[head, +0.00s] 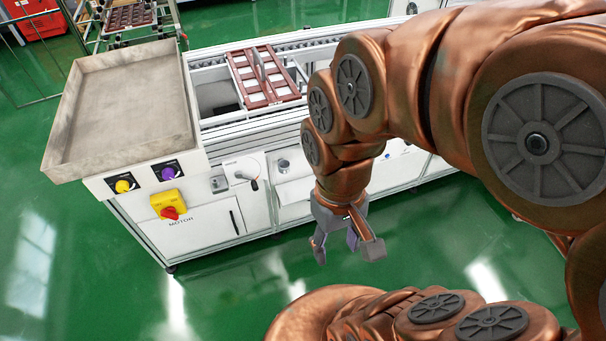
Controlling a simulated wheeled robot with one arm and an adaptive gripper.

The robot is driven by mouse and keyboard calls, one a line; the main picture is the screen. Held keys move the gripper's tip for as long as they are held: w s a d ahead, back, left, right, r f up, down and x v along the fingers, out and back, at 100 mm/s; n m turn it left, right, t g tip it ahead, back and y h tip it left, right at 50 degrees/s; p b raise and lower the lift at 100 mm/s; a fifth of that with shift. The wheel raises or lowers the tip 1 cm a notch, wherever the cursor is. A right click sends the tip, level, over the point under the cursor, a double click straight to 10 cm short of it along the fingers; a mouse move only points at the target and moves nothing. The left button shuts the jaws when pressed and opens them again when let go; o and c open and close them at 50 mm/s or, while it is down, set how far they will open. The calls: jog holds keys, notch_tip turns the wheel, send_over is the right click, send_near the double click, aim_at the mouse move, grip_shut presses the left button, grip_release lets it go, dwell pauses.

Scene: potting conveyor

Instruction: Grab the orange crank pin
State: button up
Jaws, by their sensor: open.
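A round white crank disc (243,169) is on the front of the white machine, left of my gripper. A small crank handle (253,183) sticks out from its lower right. The handle looks mostly dark at this size, and I cannot make out a clearly orange pin. My gripper (346,249) hangs fingers down in front of the machine, to the right of and lower in the picture than the crank. Its grey fingers are spread, with nothing between them. It is apart from the crank.
The beige tray (120,110) overhangs the machine's left end. Below it are a yellow knob (124,185), a purple knob (168,173) and a red switch on a yellow box (168,204). A brown rack (265,76) lies on the conveyor. Green floor (240,285) in front is clear.

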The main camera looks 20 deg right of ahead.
jog(key=w+a+f+m+y+b, duration=0.25)
jog(key=w+a+f+b, duration=0.2)
jog(key=w, duration=0.25)
jog(key=w+a+f+m+y+b, duration=0.2)
jog(key=w+a+f+y+b, duration=0.25)
jog(key=w+b, duration=0.2)
jog(key=w+d+f+m+t+y+b, duration=0.25)
jog(key=w+f+m+b, duration=0.2)
jog(key=w, duration=0.35)
jog(key=w+d+f+m+t+y+b, duration=0.25)
jog(key=w+f+b, duration=0.25)
jog(key=w, duration=0.4)
jog(key=w+d+f+m+t+b, duration=0.5)
jog(key=w+d+f+m+b, duration=0.4)
jog(key=d+f, duration=0.6)
jog(key=w+d+f+m+t+h+b, duration=0.1)
jog(key=d+f+m+t+h+b, duration=0.15)
jog(key=d+f+m, duration=0.45)
jog(key=w+d+f+m+t+h+b, duration=0.1)
jog(key=d+f+m+t+h+b, duration=0.15)
jog(key=d+f, duration=0.85)
jog(key=shift+w+a+r+b, duration=0.15)
jog(key=shift+w+r+b, duration=0.3)
jog(key=shift+w, duration=0.55)
jog(key=shift+w+a+r+b, duration=0.1)
jog(key=shift+w+r+b, duration=0.35)
jog(key=shift+w, duration=0.6)
jog(key=shift+w+a+r+b, duration=0.2)
jog(key=shift+w+b, duration=0.4)
jog(key=shift+w, duration=0.4)
